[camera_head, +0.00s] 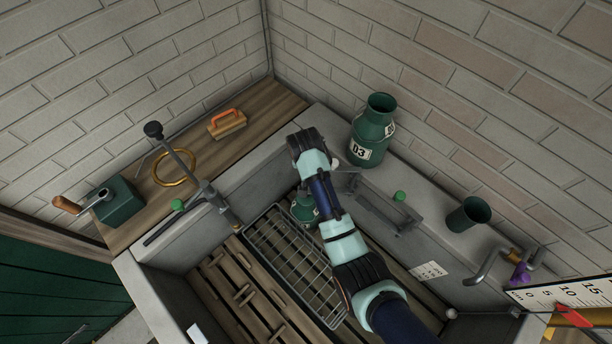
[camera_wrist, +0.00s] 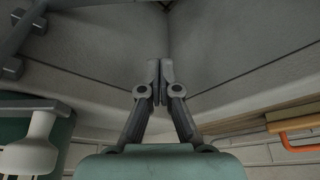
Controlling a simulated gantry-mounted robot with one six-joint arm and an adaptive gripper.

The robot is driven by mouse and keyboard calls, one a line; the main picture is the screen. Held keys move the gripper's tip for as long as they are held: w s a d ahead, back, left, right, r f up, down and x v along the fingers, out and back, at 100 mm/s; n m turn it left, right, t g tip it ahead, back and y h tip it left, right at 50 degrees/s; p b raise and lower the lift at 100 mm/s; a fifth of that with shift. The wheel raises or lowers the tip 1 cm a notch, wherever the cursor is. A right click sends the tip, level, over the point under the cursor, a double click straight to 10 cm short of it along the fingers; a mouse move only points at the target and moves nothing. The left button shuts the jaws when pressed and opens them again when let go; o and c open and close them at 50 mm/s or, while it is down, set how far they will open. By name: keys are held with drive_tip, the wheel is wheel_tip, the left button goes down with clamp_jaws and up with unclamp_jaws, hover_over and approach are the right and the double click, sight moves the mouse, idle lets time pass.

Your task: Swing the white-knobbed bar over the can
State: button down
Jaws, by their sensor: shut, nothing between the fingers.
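A smaller green can (camera_head: 303,209) sits in the trough, partly hidden by my arm. In the wrist view, my gripper (camera_wrist: 154,82) is shut and empty, its fingertips together in front of grey stone. The white knob (camera_wrist: 34,148) is at lower left, apart from the fingers, with green metal behind it. In the head view the fingertips are hidden.
A wire rack (camera_head: 285,262) lies over wooden slats. A crank box (camera_head: 117,202), brass ring (camera_head: 175,168), black-knobbed lever (camera_head: 172,146) and orange-handled brush (camera_head: 227,122) occupy the left counter. A green cup (camera_head: 468,215) and bent pipe (camera_head: 490,265) are on the right ledge.

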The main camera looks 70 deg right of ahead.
drive_tip(key=f, duration=0.3)
drive_tip(key=f+b, duration=0.1)
drive_tip(key=f, duration=0.1)
drive_tip(key=a+f+b, duration=0.1)
drive_tip(key=f, duration=0.2)
drive_tip(key=shift+s+f, duration=0.1)
drive_tip(key=shift+f, duration=0.25)
drive_tip(key=shift+s+a+r+p, duration=0.25)
drive_tip(key=shift+a+p, duration=0.2)
drive_tip(key=shift+p, duration=0.3)
drive_tip(key=shift+a+p, duration=0.35)
drive_tip(key=shift+p, duration=0.05)
drive_tip(key=shift+f, duration=0.3)
